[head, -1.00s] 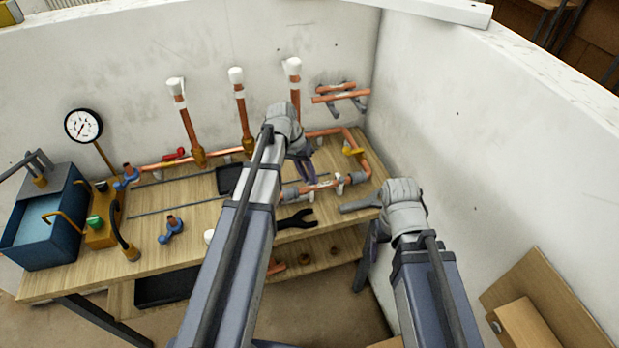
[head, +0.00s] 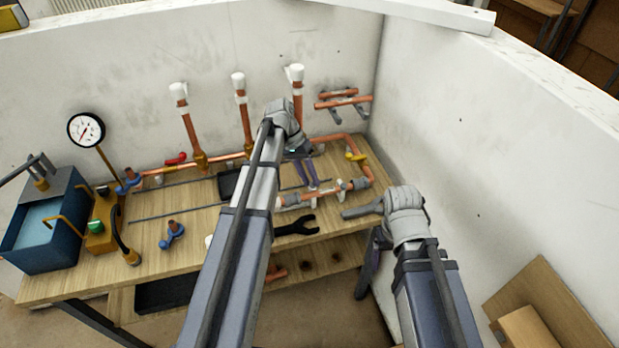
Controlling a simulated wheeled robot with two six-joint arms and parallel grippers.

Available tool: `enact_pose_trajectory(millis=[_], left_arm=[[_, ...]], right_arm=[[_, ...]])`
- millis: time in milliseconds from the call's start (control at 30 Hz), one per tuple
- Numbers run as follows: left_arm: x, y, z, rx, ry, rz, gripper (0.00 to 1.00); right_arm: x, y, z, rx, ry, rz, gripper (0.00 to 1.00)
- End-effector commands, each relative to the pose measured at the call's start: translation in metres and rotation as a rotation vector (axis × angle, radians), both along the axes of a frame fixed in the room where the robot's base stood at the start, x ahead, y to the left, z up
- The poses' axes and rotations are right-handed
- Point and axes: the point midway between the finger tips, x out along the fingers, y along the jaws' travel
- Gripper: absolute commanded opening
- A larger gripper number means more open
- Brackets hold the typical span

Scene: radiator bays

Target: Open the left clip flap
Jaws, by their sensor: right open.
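The left clip flap cannot be singled out for sure. A short copper pipe (head: 320,194) with grey sleeves and small pale clips lies along the right part of the bench. My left gripper (head: 309,186) points down from its wrist, with its two purple fingertips just above or at the left part of this pipe. The picture does not settle whether they touch a clip or how far they are shut. My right gripper (head: 366,280) is open and empty, hanging low by the bench's right front corner, partly hidden behind its wrist.
The bench (head: 70,285) carries a blue tank (head: 45,225), a gauge (head: 86,130), a blue-handled valve (head: 172,235) and a dark fork-shaped tool (head: 297,226). Upright copper pipes (head: 190,125) stand at the back wall. A white wall (head: 500,160) closes the right side.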

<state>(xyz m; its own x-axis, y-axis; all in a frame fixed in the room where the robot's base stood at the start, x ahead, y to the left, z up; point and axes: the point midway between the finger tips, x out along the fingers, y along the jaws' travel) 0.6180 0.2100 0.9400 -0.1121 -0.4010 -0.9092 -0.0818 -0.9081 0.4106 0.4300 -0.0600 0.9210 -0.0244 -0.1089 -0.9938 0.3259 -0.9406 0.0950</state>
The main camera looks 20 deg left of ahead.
Motion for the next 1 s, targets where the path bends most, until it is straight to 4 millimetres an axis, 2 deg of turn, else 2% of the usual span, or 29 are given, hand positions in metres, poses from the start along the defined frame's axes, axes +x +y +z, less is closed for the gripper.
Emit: enact_pose_trajectory(millis=[33,200,633,767,1000], left_arm=[[0.000,0.000,0.000,0.000,0.000,0.000,0.36],[0.000,0.000,0.000,0.000,-0.001,0.000,0.55],[0.001,0.002,0.007,0.000,-0.001,0.000,0.56],[0.002,0.006,0.018,0.000,-0.001,0.000,0.56],[0.006,0.019,0.048,0.000,-0.001,0.001,0.56]], right_arm=[[0.000,0.000,0.000,0.000,0.000,0.000,0.80],[0.000,0.000,0.000,0.000,0.000,0.000,0.80],[0.000,0.000,0.007,0.000,0.000,0.000,0.80],[0.000,0.000,0.018,0.000,0.000,0.000,0.80],[0.000,0.000,0.048,0.000,0.000,0.000,0.80]])
